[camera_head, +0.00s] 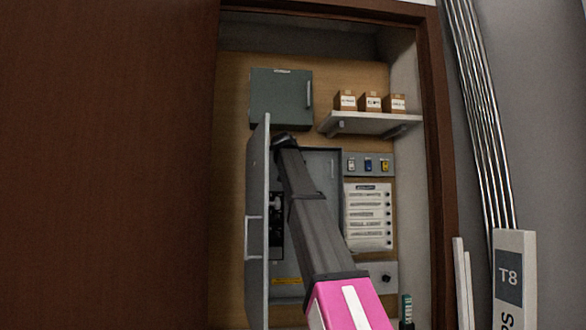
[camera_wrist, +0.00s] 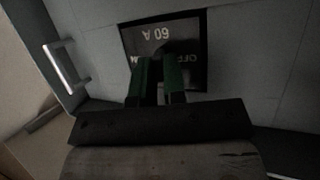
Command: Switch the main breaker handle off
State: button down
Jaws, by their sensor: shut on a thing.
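The main breaker shows in the wrist view as a black plate (camera_wrist: 190,38) set in a grey panel, with upside-down "60 A" and "OFF" lettering. My gripper (camera_wrist: 160,62) has its two green-sided fingers close together against this plate. They are shut on the breaker handle, which is mostly hidden between and behind the fingertips. Part of the lettering beside "OFF" is covered by the fingers. In the head view my arm reaches into the open grey electrical box (camera_head: 325,165), and its far end hides the breaker and my fingers.
The box's open door (camera_head: 257,220) stands edge-on just left of my arm. A closed grey-green box (camera_head: 280,98) hangs above. A shelf (camera_head: 370,123) with small cartons is at upper right. A white labelled panel (camera_head: 368,216) is right of the arm. The recess's brown frame (camera_head: 437,200) borders the right.

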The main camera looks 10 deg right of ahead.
jog(key=c, duration=1.5)
grip_release()
jog(key=shift+o, duration=0.2)
jog(key=v, duration=1.1)
jog(key=shift+w, duration=0.1)
